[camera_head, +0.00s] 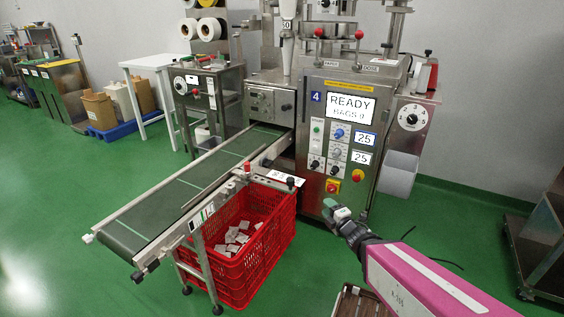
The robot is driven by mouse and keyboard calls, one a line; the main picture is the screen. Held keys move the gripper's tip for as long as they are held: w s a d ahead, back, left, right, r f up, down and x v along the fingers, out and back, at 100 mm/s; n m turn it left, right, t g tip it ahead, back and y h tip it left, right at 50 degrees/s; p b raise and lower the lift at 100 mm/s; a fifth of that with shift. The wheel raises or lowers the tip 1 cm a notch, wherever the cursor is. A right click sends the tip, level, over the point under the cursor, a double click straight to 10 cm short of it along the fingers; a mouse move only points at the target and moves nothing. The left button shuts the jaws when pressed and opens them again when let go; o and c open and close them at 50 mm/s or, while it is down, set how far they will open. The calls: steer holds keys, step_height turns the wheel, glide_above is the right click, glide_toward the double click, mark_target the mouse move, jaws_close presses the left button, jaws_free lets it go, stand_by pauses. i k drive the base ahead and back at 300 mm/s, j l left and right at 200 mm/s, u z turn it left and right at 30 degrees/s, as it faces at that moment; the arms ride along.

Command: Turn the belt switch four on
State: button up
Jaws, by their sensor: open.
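The packing machine marked 4 (316,97) stands at the centre right, with its display reading READY. The labels are too small to read, so I cannot tell which control is the belt switch. A conveyor belt (185,190) runs from the machine down to the left. A small labelled box (202,217) sits on its side rail. My gripper (335,210) is open and empty, in front of the machine's lower cabinet, below the panel.
A grey bin (398,174) hangs at the machine's right side. A metal cart (545,245) stands at the right edge. A white table (152,62) is at the back left. Green floor is free at left.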

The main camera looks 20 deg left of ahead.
mark_target(267, 163)
steer(key=i+u, duration=0.4)
steer(key=i+l+u, duration=0.4)
steer(key=i, duration=0.2)
steer(key=i+l+u, duration=0.35)
steer(key=i, duration=0.15)
steer(key=j, duration=0.1)
